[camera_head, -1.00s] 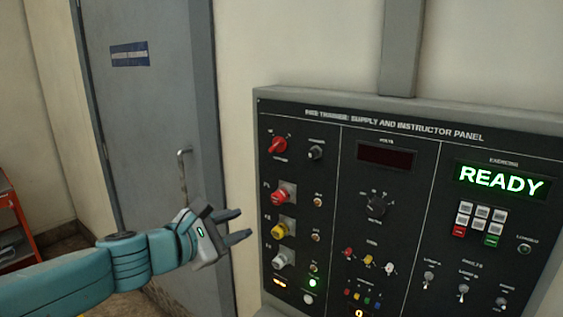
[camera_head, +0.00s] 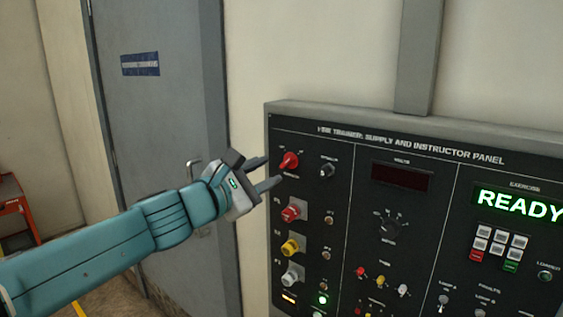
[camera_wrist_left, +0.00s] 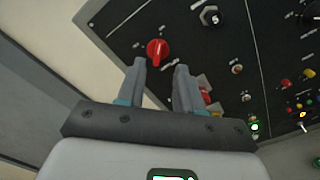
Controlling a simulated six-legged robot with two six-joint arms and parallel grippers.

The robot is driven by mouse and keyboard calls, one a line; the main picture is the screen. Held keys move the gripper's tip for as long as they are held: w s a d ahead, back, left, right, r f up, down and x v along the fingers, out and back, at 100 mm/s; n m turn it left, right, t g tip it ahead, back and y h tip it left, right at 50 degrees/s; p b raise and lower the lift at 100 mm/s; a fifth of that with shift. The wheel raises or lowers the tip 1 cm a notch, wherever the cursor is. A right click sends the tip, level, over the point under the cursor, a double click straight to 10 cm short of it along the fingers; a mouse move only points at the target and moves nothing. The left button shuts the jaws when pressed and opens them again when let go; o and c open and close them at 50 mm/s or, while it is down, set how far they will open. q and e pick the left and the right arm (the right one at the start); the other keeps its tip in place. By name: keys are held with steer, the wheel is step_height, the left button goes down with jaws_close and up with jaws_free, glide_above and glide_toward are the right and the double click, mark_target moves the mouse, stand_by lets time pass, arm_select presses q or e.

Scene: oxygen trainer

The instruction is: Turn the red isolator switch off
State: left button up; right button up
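The red isolator switch (camera_head: 289,160) is a red rotary knob at the top left of the black instructor panel (camera_head: 350,160). It also shows in the left wrist view (camera_wrist_left: 157,50), just beyond the fingertips and nearer the left finger there. My left gripper (camera_head: 268,172) is open, with its two fingers apart and nothing between them. Its fingertips are close to the panel's left edge, around the height of the red knob. I cannot tell whether a fingertip touches the knob. My right gripper is not in view.
Below the red knob are red (camera_head: 291,212), yellow (camera_head: 292,246) and grey (camera_head: 292,276) knobs. A black knob (camera_head: 327,170) sits to its right. A green READY display (camera_head: 518,204) is lit. A grey door (camera_head: 160,110) with a handle stands at left.

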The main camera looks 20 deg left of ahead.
mark_target(286, 162)
arm_select(q)
steer(key=x, duration=0.2)
steer(key=p+x, duration=0.1)
steer(key=x, duration=0.2)
steer(key=shift+w+a, duration=0.1)
steer(key=shift+w, duration=0.4)
jaws_close()
